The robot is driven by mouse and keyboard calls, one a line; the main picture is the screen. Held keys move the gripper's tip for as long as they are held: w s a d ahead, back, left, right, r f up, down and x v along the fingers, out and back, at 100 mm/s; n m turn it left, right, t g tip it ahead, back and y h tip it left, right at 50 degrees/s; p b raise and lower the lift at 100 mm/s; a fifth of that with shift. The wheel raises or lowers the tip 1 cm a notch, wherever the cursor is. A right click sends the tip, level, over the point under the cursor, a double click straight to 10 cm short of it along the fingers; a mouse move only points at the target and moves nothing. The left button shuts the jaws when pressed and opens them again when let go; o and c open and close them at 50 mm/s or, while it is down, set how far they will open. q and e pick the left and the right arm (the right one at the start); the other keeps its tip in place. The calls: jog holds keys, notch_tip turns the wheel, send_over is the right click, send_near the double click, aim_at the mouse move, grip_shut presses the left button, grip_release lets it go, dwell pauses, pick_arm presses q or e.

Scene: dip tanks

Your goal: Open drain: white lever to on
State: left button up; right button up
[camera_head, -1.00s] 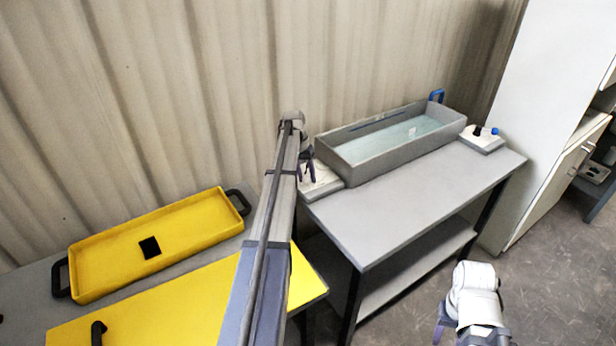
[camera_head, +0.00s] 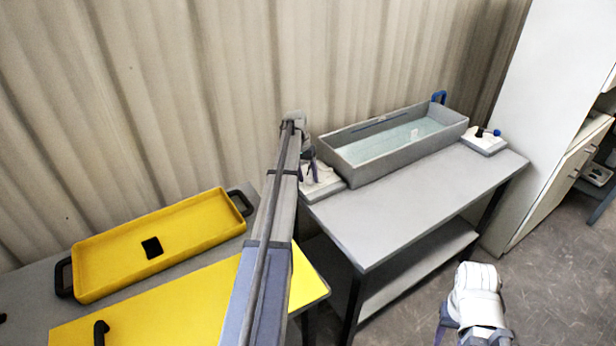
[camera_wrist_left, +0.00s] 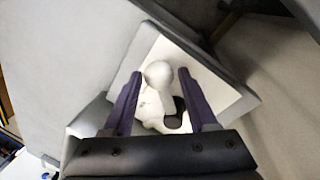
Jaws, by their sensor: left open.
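The white lever (camera_wrist_left: 158,76) has a round ball end and stands on a pale square base plate (camera_wrist_left: 213,84) in the left wrist view. A dark rounded part (camera_wrist_left: 176,116) shows beside its lower end. My left gripper (camera_wrist_left: 160,88) is open, with one purple finger on each side of the lever; I cannot tell whether either touches it. In the head view my left gripper (camera_head: 311,163) is over the base plate (camera_head: 325,186) at the left end of the grey tank (camera_head: 375,171), and my arm hides most of the lever. My right gripper (camera_head: 442,322) is only partly visible, low at the right.
The grey tank holds clear liquid and stands on a grey table (camera_head: 420,200). A yellow tray (camera_head: 205,232) with a black square lies at left. The grey table's front is clear.

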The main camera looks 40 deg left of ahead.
pick_arm(q)
notch_tip(320, 180, up, 7)
jog(key=a+p, duration=0.1)
jog(key=p, duration=0.5)
jog(key=shift+s+a+r+p, duration=0.15)
jog(key=shift+s+a+p, duration=0.1)
jog(key=shift+p, duration=0.15)
jog(key=s+d+m+g+y, duration=0.15)
jog(key=s+d, duration=0.25)
jog(key=d, duration=1.1)
jog(key=s+d+m, duration=0.2)
jog(key=s+d, duration=0.2)
jog(key=d, duration=1)
jog(key=s+d+m+y, duration=0.2)
jog(key=s+d+m, duration=0.1)
jog(key=s+d, duration=1.7)
jog(key=shift+s+t, duration=0.35)
jog(key=shift+s, duration=0.15)
